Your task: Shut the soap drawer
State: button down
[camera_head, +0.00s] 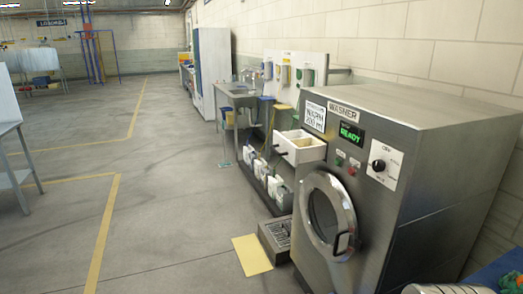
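The soap drawer (306,153) is a white open-topped tray that sticks out from the upper left of the washer's front. It is pulled open, with its divided inside showing from above and a small dark handle (281,151) on its front. The grey metal washer (348,164) stands at the right, with a lit green READY display (350,132) and a black knob (378,165). Its round door (327,215) is below the drawer and looks shut. My gripper is not in view.
A low grey step or grate (276,238) and a yellow floor patch (252,254) lie before the washer. White bottles (272,186) stand beyond it, near a sink (240,96). A blue bin edge (500,270) shows at lower right.

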aim_at(299, 146)
jog(key=u, duration=0.3)
jog(key=i, duration=0.65)
jog(key=u, duration=0.8)
jog(key=i, duration=0.5)
jog(key=u, duration=0.3)
